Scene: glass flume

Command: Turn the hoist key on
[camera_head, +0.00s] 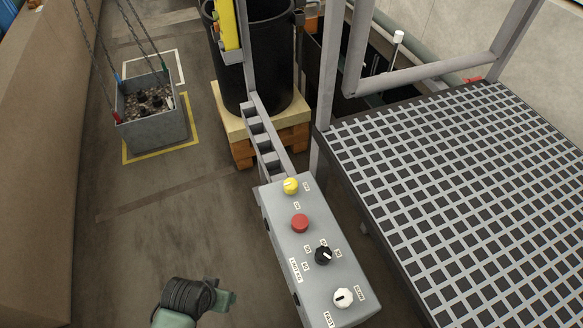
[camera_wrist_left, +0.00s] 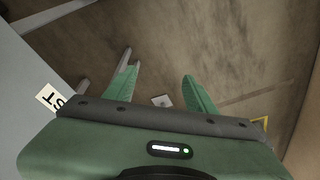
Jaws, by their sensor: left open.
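A grey control box (camera_head: 313,254) carries a yellow knob (camera_head: 290,186) at its far end, then a red button (camera_head: 300,223), a black knob (camera_head: 323,255) with a pale mark, and a white knob (camera_head: 343,298) at the near end. Small labels surround them; I cannot read surely which is the hoist key or its setting. My left gripper (camera_head: 226,299) is left of the box's near half, apart from it. In the left wrist view its green fingers (camera_wrist_left: 158,72) are spread and empty above the floor, with the box at the left edge. My right gripper is out of view.
A metal grating platform (camera_head: 460,200) lies right of the box. Behind stand a black drum (camera_head: 262,60) on a wooden pallet (camera_head: 243,150) and a grey post (camera_head: 245,50). A chain-hung bin (camera_head: 152,122) of stones is at back left. Floor left of the box is clear.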

